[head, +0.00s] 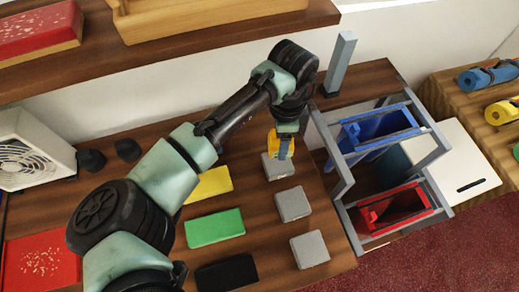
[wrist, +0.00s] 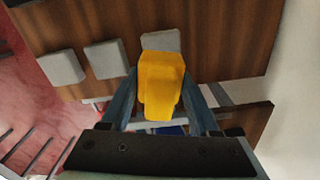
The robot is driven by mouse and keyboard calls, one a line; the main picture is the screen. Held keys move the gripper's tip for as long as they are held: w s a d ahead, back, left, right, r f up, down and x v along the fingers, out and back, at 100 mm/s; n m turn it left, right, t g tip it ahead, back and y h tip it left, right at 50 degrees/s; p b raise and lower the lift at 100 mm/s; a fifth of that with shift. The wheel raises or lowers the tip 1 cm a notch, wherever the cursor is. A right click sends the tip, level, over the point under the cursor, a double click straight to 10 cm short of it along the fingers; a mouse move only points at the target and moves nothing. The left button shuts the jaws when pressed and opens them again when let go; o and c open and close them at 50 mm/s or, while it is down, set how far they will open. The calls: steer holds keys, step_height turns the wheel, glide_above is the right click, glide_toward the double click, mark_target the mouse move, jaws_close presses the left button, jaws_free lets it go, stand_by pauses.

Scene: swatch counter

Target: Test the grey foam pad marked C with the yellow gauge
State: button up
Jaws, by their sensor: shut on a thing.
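My gripper (head: 284,150) is shut on the yellow gauge (head: 272,144). In the wrist view the gauge (wrist: 160,82) sits between the two fingers (wrist: 160,98). The gauge's lower end is over or against the farthest grey foam pad (head: 277,170), which also shows past the gauge in the wrist view (wrist: 160,40). I cannot tell whether they touch. A middle grey pad (head: 292,204) and a nearest grey pad (head: 309,249) lie in the same row, apart from the gauge. No letter can be read on any pad, so I cannot tell which is C.
Yellow (head: 210,185), green (head: 214,227) and black (head: 227,272) pads lie left of the grey row. A grey frame with a blue bin (head: 380,129) and a red bin (head: 394,209) stands to the right. A grey post (head: 341,62) stands behind. A white fan (head: 30,150) is far left.

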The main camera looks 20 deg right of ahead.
steer(key=shift+w+d, duration=0.15)
steer(key=shift+w, duration=0.1)
steer(key=shift+f, duration=0.1)
steer(key=shift+f+b, duration=1.85)
steer(key=shift+f, duration=1)
steer(key=shift+f+b, duration=0.3)
steer(key=shift+f, duration=0.25)
steer(key=shift+s+f, duration=0.1)
stand_by(0.3)
step_height(320, 180, up, 7)
steer(key=p, duration=0.7)
stand_by(1.1)
